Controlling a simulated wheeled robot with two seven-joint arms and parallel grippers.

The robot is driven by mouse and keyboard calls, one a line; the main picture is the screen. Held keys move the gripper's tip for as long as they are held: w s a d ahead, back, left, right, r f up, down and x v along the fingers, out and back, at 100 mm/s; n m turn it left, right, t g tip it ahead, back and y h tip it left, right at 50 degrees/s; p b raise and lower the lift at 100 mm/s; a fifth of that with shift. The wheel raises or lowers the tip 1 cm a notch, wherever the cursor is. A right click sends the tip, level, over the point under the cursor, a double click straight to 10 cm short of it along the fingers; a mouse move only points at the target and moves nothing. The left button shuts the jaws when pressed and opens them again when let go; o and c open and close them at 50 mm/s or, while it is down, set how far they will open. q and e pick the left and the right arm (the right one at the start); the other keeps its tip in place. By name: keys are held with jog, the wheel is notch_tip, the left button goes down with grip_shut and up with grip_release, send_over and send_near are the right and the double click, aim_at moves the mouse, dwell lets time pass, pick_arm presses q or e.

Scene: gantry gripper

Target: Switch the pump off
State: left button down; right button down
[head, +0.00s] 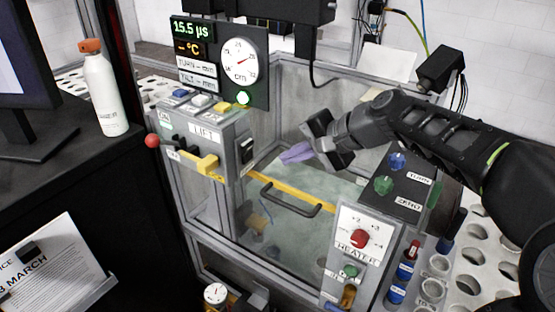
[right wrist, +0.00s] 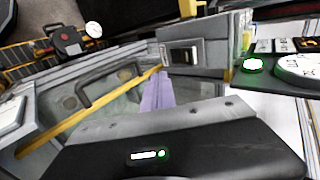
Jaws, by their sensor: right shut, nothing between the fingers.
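No control with a readable pump label shows. A small round gauge (head: 215,293) sits low at the front beside dark equipment; in the right wrist view a gauge (right wrist: 93,30) stands beside a black unit with a red top (right wrist: 70,38). A black rocker switch (head: 246,150) is on the right side of the grey LIFT box (head: 205,135); it also shows in the right wrist view (right wrist: 183,56). I cannot tell its position. My right gripper (head: 286,157) has its purple fingers together and empty, above the glass-walled enclosure, right of the rocker and apart from it. My left gripper is out of view.
A yellow bar with a dark handle (head: 292,200) crosses the enclosure front. A HEATER panel with a red knob (head: 360,238) and a dark box with blue and green knobs (head: 397,160) stand right. A yellow lever (head: 206,163) and red ball (head: 152,141) project from the LIFT box.

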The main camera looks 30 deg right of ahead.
jog(key=s, duration=0.1)
jog(key=s+d+r, duration=0.2)
jog(key=s, duration=0.1)
jog(key=shift+d+b, duration=0.2)
jog(key=shift+b, duration=0.1)
jog(key=shift+s+r, duration=0.1)
